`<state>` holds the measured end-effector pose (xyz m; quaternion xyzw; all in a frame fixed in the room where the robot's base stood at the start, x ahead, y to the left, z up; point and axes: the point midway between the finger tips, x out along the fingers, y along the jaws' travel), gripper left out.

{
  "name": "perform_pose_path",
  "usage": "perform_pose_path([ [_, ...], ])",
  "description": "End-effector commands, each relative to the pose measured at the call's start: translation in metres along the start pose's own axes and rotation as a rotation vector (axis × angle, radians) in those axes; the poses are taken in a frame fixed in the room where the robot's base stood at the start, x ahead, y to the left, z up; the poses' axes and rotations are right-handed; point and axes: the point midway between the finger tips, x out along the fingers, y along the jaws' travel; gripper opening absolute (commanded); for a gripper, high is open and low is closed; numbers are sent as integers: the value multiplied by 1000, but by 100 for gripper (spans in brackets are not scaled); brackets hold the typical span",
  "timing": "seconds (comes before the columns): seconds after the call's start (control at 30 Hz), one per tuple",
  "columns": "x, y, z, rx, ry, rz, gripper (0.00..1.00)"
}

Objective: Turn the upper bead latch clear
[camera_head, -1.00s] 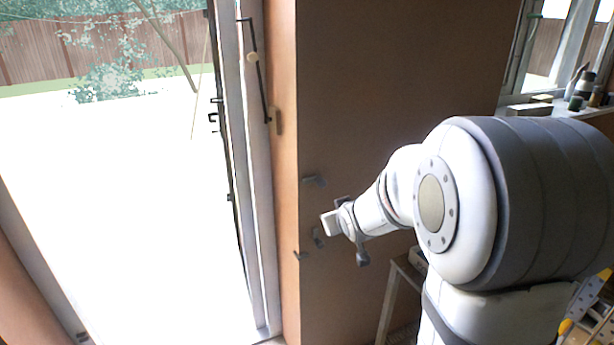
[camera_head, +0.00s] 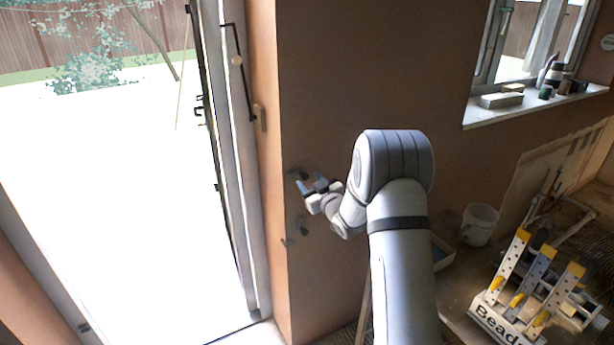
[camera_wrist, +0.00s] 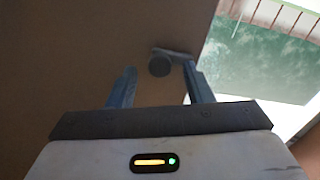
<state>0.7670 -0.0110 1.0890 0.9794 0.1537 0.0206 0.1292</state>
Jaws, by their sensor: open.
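The upper bead latch (camera_head: 298,173) is a small dark lever on the brown wall, close to its corner edge. In the wrist view its round dark knob (camera_wrist: 160,67) lies between and a little past my fingertips, with a short lever running right towards the right finger. My gripper (camera_head: 311,185) is open and empty, right at the latch. I cannot tell whether a finger touches it. Lower on the wall are another dark fitting (camera_head: 303,226) and a small latch-like piece (camera_head: 287,242) at the edge.
A glazed door (camera_head: 238,150) with a long dark handle bar stands left of the corner. A window sill (camera_head: 530,106) with small items is upper right. A white bucket (camera_head: 479,223) and a rack labelled "Bead" (camera_head: 505,325) stand lower right.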

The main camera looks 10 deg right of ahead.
Motion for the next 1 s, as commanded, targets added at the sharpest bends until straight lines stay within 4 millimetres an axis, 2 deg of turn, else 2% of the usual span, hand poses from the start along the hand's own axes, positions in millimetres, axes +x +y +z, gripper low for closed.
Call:
perform_pose_path([
  [0.1, 15, 0, -1, 0, -1, 0, 46],
  [0.2, 22, 0, -1, 0, -1, 0, 46],
  [0.5, 26, -1, 0, 0, -1, 0, 46],
  [1.0, 26, -1, 0, 0, -1, -1, 6],
])
